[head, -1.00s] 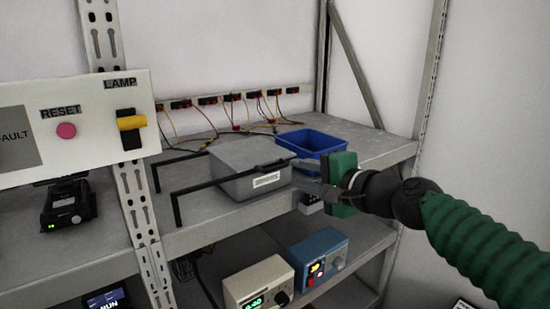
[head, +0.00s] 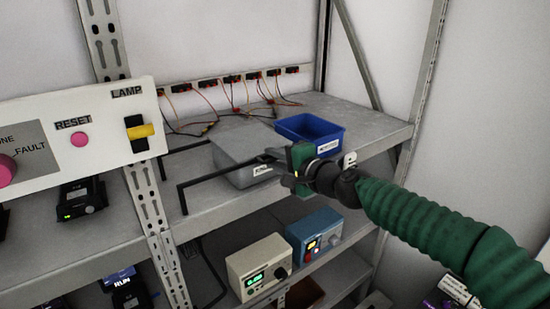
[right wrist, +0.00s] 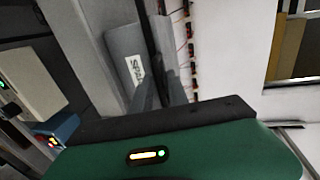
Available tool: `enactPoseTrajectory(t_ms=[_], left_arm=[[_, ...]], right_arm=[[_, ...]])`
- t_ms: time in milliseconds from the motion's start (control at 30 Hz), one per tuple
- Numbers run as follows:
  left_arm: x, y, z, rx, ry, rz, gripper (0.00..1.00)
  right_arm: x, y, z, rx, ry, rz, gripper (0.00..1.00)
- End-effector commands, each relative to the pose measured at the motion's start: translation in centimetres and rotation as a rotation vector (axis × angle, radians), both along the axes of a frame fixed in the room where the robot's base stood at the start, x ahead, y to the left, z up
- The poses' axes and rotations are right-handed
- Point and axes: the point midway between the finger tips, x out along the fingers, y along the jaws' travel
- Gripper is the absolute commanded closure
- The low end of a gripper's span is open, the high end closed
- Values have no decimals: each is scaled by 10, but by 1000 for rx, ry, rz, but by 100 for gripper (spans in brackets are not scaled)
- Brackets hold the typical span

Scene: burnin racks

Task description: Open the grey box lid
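The grey box (head: 233,150) stands on the upper shelf with its flat lid (head: 240,138) down. A white label (head: 262,170) is on its front, partly covered by my gripper. My right gripper (head: 272,168) is at the front right of the box, fingers pointing at its upper front edge. The fingers look apart with nothing between them; contact with the lid is unclear. In the right wrist view the box (right wrist: 120,45) with its label lies just beyond the fingertips (right wrist: 158,60). My left gripper is out of view.
A blue bin (head: 310,133) stands right behind the box. Black bar handles (head: 205,183) project at its left. A control panel (head: 75,135) is at the left. Two instruments (head: 258,268) (head: 316,235) sit on the lower shelf. Cables run along the back wall.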

Motion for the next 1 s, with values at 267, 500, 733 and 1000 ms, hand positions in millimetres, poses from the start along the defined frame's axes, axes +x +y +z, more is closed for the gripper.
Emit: enactPoseTrajectory(t_ms=[267, 500, 733, 1000], left_arm=[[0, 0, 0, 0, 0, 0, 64], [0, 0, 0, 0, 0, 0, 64], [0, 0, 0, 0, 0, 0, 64], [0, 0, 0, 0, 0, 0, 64]], right_arm=[[1, 0, -1, 0, 2, 0, 100], [2, 0, -2, -1, 3, 0, 100], [2, 0, -3, -1, 5, 1, 100], [2, 0, -3, -1, 5, 2, 100]])
